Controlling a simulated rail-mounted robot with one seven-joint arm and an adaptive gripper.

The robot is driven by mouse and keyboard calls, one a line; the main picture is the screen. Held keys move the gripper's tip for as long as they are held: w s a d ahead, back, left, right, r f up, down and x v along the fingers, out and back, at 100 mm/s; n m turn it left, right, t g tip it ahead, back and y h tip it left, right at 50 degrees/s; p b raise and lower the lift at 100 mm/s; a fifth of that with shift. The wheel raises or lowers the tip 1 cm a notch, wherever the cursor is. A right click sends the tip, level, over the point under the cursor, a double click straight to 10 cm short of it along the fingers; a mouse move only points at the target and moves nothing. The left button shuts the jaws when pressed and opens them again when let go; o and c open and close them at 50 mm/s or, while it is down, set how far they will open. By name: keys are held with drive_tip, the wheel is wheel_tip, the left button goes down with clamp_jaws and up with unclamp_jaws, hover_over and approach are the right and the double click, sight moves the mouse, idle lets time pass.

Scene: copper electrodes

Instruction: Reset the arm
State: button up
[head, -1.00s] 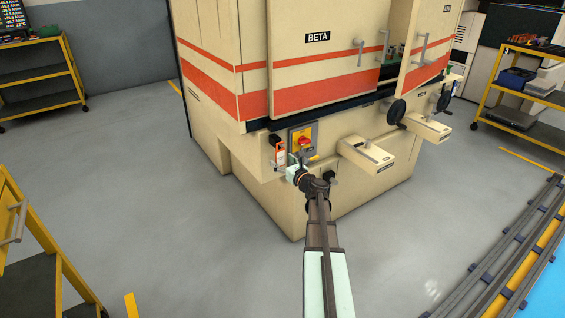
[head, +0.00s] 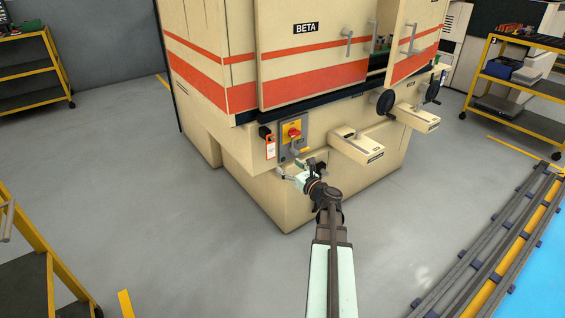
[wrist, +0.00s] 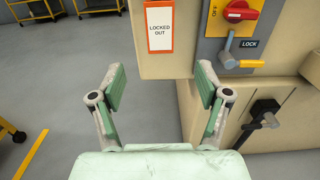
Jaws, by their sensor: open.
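My gripper (head: 297,176) is in front of the lower front corner of the beige BETA machine (head: 305,85), below its switch panel. The wrist view shows my gripper (wrist: 162,90) with its two green-padded fingers spread wide and nothing between them. A white "LOCKED OUT" tag with an orange border (wrist: 160,25) hangs on the machine beyond the fingers. A red rotary switch (wrist: 238,12) on a yellow plate is at its right, with "OFF" beside it. A grey-blue lever (wrist: 228,55) sits under the switch by a "LOCK" label. The gripper appears apart from all of these.
Two protruding beige boxes (head: 357,144) and black handwheels are on the machine's front. A black handle (wrist: 262,110) is low on it. Yellow carts stand at left (head: 36,68) and right (head: 520,88). Rails (head: 490,255) run at lower right.

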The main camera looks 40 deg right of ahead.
drive_tip(key=s+a+f+n+g+y, duration=0.3)
drive_tip(key=s+a+f+n+g, duration=0.3)
drive_tip(key=a+f+n, duration=0.35)
drive_tip(key=s+a+f+n+g+y, duration=0.3)
drive_tip(key=s+a+f+n+g, duration=0.3)
drive_tip(key=a+f, duration=0.5)
drive_tip(key=s+a+f+n+g+y, duration=0.3)
drive_tip(key=s+a+f+n+g, duration=0.3)
drive_tip(key=a+f+n, duration=0.5)
drive_tip(key=s+a+f+n+g+h, duration=0.2)
drive_tip(key=s+a+n+g+h, duration=0.15)
drive_tip(key=s, duration=0.65)
drive_tip(key=s+a+f+n+g+h, duration=0.1)
drive_tip(key=s+a+n+g+h, duration=0.25)
drive_tip(key=s, duration=0.55)
drive_tip(key=s+a+f+n+g+h, duration=0.1)
drive_tip(key=s+a+f+n+g, duration=0.2)
drive_tip(key=s+a, duration=0.5)
drive_tip(key=w+d+r+t+p, duration=0.1)
drive_tip(key=r+p, duration=0.7)
drive_tip(key=p, duration=0.3)
drive_tip(key=w+d+r+t+p, duration=0.1)
drive_tip(key=w+r+t+p, duration=0.1)
drive_tip(key=r+p, duration=0.7)
drive_tip(key=p, duration=0.3)
drive_tip(key=shift+d+r, duration=0.2)
drive_tip(key=shift+d, duration=0.15)
